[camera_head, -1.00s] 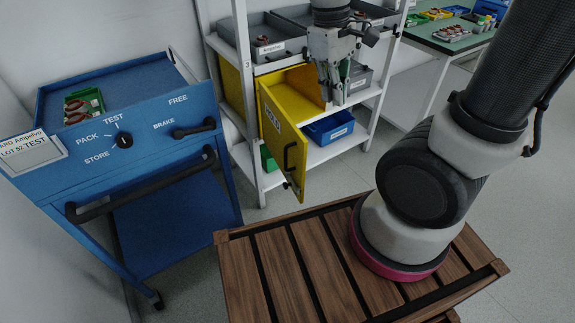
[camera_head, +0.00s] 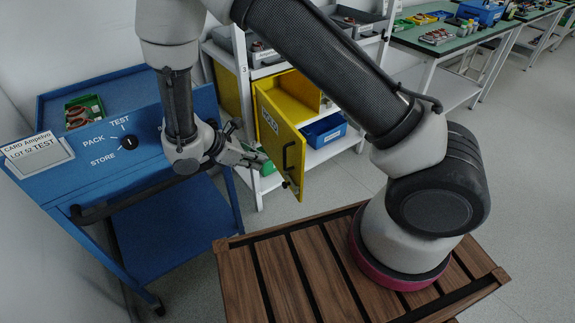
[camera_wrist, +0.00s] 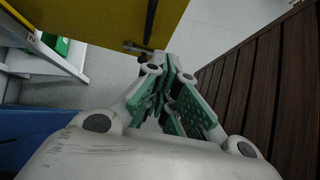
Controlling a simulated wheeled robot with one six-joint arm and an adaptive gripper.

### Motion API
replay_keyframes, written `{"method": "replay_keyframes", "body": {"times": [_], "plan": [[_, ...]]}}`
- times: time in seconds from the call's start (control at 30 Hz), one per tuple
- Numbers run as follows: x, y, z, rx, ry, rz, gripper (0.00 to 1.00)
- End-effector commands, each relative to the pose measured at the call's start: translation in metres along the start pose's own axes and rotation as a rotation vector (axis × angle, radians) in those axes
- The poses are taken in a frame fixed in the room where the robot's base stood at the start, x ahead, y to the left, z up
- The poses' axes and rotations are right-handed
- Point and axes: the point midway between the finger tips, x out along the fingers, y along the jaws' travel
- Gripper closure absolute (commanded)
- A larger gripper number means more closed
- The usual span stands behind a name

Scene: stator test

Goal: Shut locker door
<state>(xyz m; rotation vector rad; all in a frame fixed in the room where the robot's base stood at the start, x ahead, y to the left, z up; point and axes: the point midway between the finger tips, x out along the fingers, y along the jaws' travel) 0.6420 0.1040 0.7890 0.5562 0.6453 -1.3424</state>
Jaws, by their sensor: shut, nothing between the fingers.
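The yellow locker door (camera_head: 279,138) stands open, swung out toward me from the yellow locker (camera_head: 296,94) on the shelf unit. It has a black handle (camera_head: 288,154) and a small latch near its lower free edge. My gripper (camera_head: 262,158) is shut and empty, low at the left of the door, seemingly close to its outer face; I cannot tell whether it touches. In the wrist view the yellow door (camera_wrist: 110,18) fills the top, with its latch just beyond the fingers of my gripper (camera_wrist: 168,75). The locker's inside is partly visible.
A blue trolley (camera_head: 90,170) with a dial and a black bar stands at the left, under my forearm. A blue bin (camera_head: 325,130) sits on the shelf right of the door. Green-topped tables (camera_head: 445,40) stand at the back right. Grey floor is free at right.

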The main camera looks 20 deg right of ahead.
Motion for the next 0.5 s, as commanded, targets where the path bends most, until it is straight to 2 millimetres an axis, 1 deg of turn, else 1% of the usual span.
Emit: {"method": "replay_keyframes", "body": {"times": [0.03, 0.2, 0.4, 0.5], "plan": [[0.01, -0.001, 0.001, 0.0, -0.003, -0.005, 1.0], [0.047, -0.002, 0.002, 0.0, -0.004, -0.007, 1.0], [0.088, -0.002, 0.001, 0.001, -0.002, -0.007, 1.0], [0.098, -0.002, 0.015, 0.005, 0.0, -0.007, 1.0]]}}
